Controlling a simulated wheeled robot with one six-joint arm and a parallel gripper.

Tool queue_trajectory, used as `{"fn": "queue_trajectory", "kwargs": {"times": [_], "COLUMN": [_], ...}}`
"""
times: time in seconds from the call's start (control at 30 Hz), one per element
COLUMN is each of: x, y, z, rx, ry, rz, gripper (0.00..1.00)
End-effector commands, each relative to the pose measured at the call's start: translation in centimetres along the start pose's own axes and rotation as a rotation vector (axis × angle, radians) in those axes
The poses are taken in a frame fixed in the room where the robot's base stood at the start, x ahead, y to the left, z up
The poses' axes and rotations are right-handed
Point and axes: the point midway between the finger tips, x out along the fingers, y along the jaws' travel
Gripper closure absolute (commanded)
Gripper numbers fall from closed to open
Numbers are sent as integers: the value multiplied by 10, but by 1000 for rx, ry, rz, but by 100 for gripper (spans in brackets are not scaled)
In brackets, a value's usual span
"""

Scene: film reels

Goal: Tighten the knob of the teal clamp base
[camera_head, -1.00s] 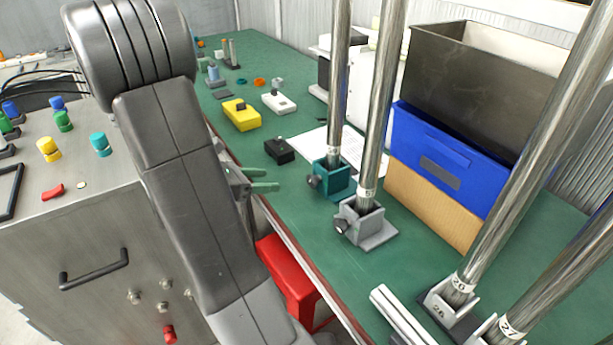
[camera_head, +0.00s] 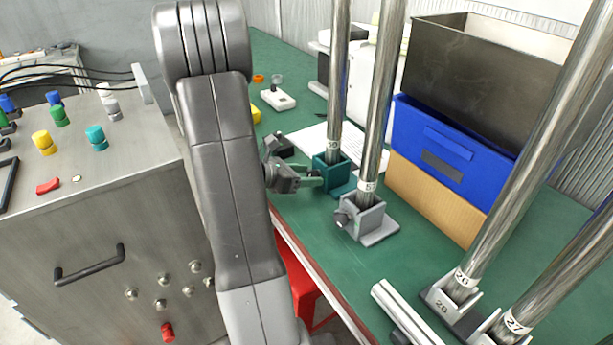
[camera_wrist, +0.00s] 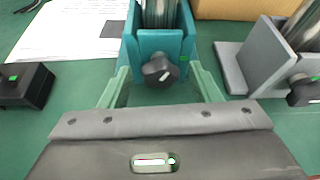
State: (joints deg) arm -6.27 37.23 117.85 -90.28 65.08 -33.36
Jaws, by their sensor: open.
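The teal clamp base (camera_head: 328,174) stands on the green table and holds an upright metal pole. It also shows in the wrist view (camera_wrist: 188,45), with its dark knob (camera_wrist: 160,71) facing my gripper. My gripper (camera_head: 312,180) is at the near left side of the teal base. In the wrist view the gripper's green fingers (camera_wrist: 160,88) are spread wide, one on each side of the knob, and it is empty. The knob lies between and slightly beyond the fingers; I cannot tell whether they touch the base. The knob is hidden by my gripper in the head view.
A grey clamp base (camera_head: 367,220) with its own knob and pole stands close to the right. A black box (camera_wrist: 25,85) lies to the left. A blue bin (camera_head: 440,150) stands behind. Clamp bases with tilted poles stand at the front right.

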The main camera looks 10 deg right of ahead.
Motion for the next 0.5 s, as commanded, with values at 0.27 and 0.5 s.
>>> {"fn": "queue_trajectory", "kwargs": {"times": [0.27, 0.5], "x": [4, 4], "y": [0, 0], "z": [0, 0], "rx": [0, 0], "ry": [1, 1], "rz": [0, 0], "gripper": [43, 73]}}
